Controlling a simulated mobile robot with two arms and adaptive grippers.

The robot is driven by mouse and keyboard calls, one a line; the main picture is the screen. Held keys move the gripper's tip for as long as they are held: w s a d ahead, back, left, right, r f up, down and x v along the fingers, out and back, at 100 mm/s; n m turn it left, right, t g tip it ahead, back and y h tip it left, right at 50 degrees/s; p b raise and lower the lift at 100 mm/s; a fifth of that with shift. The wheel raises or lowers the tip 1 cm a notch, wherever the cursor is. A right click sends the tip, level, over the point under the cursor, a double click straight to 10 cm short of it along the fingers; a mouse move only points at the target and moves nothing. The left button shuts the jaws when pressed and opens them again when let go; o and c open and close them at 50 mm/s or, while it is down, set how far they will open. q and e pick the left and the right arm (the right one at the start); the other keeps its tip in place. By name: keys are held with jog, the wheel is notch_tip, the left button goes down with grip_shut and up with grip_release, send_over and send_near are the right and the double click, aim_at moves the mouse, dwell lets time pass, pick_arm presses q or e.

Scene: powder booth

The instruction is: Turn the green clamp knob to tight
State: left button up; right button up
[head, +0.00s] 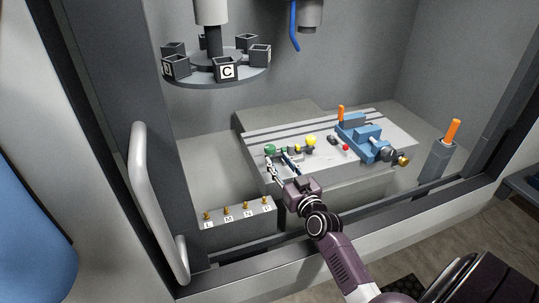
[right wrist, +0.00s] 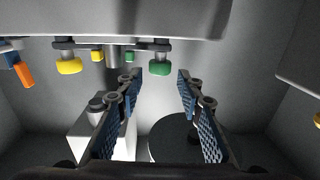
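The green clamp knob (head: 270,149) sits at the near left part of the grey slotted table (head: 375,121). In the right wrist view the green knob (right wrist: 160,68) hangs from a dark clamp bar, ahead of the gap between my fingers. My right gripper (head: 279,161) is open and empty, its two fingers (right wrist: 160,76) spread wider than the knob. It appears just short of the knob; I cannot tell whether they touch. The knob's tight or loose setting cannot be read. My left gripper is not in view.
A yellow knob (head: 311,141) sits right of the green one, with small green and yellow pieces nearby. A blue vise (head: 362,136) stands farther right. A lettered carousel (head: 227,69) hangs above. The labelled rack (head: 239,215) and booth sill (head: 370,213) lie in front.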

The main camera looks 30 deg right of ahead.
aim_at(272, 152)
jog(key=shift+w+r, duration=0.15)
jog(key=shift+w, duration=0.2)
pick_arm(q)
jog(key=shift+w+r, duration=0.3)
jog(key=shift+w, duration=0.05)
pick_arm(e)
jog(key=shift+w+d, duration=0.25)
jog(key=shift+w, duration=0.85)
jog(key=shift+w+d, duration=0.2)
jog(key=shift+w, duration=0.9)
jog(key=shift+w+d, duration=0.25)
jog(key=shift+w, duration=0.85)
jog(key=shift+c, duration=0.6)
